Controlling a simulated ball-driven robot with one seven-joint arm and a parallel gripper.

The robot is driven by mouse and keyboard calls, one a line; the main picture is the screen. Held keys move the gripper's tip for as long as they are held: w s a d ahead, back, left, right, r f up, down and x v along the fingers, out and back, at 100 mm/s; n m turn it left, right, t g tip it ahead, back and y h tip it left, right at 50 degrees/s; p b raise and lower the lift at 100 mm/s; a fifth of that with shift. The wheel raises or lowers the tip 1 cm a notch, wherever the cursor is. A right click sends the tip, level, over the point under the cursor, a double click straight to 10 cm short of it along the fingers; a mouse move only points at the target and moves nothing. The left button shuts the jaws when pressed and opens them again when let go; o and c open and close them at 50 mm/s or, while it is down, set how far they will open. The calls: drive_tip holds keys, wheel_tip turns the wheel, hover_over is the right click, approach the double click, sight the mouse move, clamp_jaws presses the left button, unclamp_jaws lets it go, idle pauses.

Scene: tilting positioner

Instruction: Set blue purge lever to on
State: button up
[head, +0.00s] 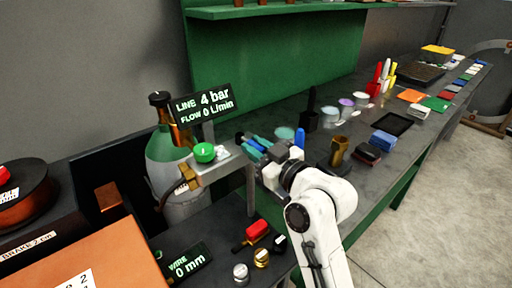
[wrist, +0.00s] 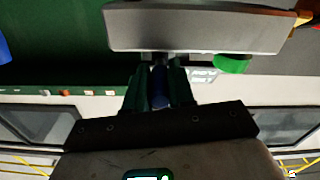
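The blue purge lever (head: 256,145) sticks out from the right end of a grey block (head: 218,166) beside the gas bottle. My gripper (head: 252,143) reaches it from the right, with its teal fingers on both sides of it. In the wrist view the blue lever (wrist: 158,84) lies between the two dark green fingers (wrist: 158,78), which appear to press on it. The lever's root is mostly hidden by the fingers. The display (head: 205,103) above reads LINE 4 bar, FLOW 0 L/min.
A green knob (head: 204,152) sits on top of the block. A grey-green gas bottle (head: 167,160) stands behind it. A post (head: 250,190) rises below. A red-handled switch (head: 257,230), a wire display (head: 184,264) and bench items, including a black holder (head: 309,120), surround my arm.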

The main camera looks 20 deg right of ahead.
clamp_jaws()
drive_tip(key=shift+d+f+b, duration=0.1)
drive_tip(key=shift+d+b, duration=0.05)
drive_tip(key=shift+b, duration=0.2)
drive_tip(key=shift+w+d+f+n+g+y+b, duration=0.1)
drive_tip(key=shift+d+n+g+y+b, duration=0.15)
drive_tip(key=shift+n+y+b, duration=0.25)
drive_tip(key=shift+w+d+n+g+y+b, duration=0.15)
drive_tip(key=shift+n+g+y+b, duration=0.15)
drive_tip(key=shift+y+b, duration=0.35)
drive_tip(key=shift+w+d+n+g+y+b, duration=0.45)
drive_tip(key=shift+w+n+g+y+b, duration=0.1)
drive_tip(key=shift+n+g+y+b, duration=1.25)
drive_tip(key=shift+w+d+n+g+y+b, duration=0.5)
drive_tip(key=shift+n+g+y+b, duration=0.85)
drive_tip(key=shift+b, duration=0.8)
drive_tip(key=shift+w+d+n+g+y+b, duration=0.5)
drive_tip(key=shift+n+g+y+b, duration=0.85)
drive_tip(key=shift+g+b, duration=0.55)
drive_tip(key=shift+w, duration=0.1)
drive_tip(key=shift+o, duration=1.3)
unclamp_jaws()
